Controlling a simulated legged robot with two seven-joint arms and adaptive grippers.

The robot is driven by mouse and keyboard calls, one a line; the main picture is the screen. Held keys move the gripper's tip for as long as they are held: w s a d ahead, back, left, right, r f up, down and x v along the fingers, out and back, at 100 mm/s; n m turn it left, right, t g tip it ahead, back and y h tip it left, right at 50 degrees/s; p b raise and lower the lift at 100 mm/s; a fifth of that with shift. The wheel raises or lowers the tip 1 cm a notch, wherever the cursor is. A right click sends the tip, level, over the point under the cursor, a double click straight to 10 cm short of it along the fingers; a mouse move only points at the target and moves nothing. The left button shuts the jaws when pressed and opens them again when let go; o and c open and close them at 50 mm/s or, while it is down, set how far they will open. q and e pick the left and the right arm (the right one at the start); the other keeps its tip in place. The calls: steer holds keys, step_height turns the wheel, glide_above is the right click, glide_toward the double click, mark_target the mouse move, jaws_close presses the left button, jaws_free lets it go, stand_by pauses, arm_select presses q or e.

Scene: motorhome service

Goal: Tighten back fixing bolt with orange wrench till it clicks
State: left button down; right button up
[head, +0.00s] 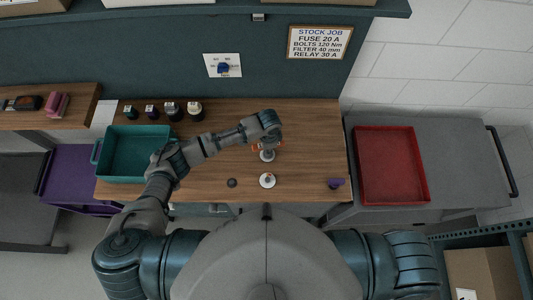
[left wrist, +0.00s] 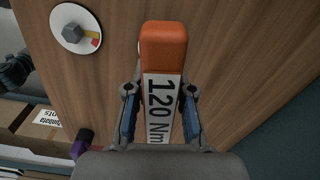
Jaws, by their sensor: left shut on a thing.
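My left gripper (head: 269,138) is over the middle of the wooden bench. It is shut on the orange wrench (head: 262,147). In the left wrist view the wrench (left wrist: 163,45) lies between the two fingers (left wrist: 160,115), with its orange end and a white "120 Nm" label showing. The back fixing (head: 267,156) is a pale round base right by the wrench and gripper; its bolt is mostly hidden. The front fixing (head: 267,180) stands uncovered nearer to me. A white disc with a grey bolt and a red and yellow mark (left wrist: 75,28) shows in the left wrist view. My right gripper is out of view.
A green bin (head: 137,154) and several small containers (head: 172,110) stand at the bench's left. A dark round piece (head: 232,183) and a purple object (head: 335,183) lie near its front edge. A red tray (head: 392,165) is on the grey surface at right.

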arm_select(q)
steer(key=shift+d+r+m, duration=0.15)
steer(key=shift+d+m, duration=0.15)
steer(key=m, duration=0.3)
steer(key=shift+m, duration=0.4)
steer(key=n, duration=0.3)
steer(key=shift+s, duration=0.1)
steer(key=n, duration=0.4)
steer(key=shift+n, duration=1.1)
